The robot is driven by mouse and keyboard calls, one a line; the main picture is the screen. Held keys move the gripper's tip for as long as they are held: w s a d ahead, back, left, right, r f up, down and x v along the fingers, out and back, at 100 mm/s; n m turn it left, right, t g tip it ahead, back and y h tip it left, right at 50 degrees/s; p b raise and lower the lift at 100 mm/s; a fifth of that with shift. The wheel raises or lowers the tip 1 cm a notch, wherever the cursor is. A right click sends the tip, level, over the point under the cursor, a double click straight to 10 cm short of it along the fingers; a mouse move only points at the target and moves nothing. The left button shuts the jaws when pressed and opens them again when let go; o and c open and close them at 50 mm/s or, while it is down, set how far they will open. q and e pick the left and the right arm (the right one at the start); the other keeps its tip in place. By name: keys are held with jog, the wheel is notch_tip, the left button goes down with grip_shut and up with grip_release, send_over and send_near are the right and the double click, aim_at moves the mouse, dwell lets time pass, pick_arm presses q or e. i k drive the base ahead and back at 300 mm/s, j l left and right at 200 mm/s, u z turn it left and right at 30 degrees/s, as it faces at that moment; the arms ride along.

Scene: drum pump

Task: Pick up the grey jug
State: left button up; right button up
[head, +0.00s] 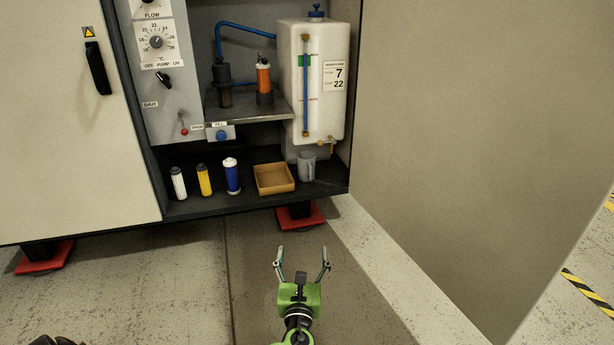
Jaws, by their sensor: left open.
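The grey jug (306,167) stands upright on the dark bottom shelf of the cabinet, at its right end. It is just right of a tan tray and below the white tank. My left gripper (302,265) is open and empty, with its two fingers pointing toward the cabinet. It is in front of and below the jug in the picture, clearly apart from it. My right gripper is not clearly in view; only a dark part shows at the bottom left edge.
The tan tray (274,179) sits beside the jug. White (178,183), yellow (204,180) and blue (231,176) cartridges stand further left. The white tank (318,85) and a metal shelf (250,107) are above. A large panel (450,130) bounds the right side. Red feet (300,216) support the cabinet.

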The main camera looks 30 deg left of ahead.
aim_at(307, 169)
jog(key=i+j, duration=1.1)
jog(key=i, duration=0.1)
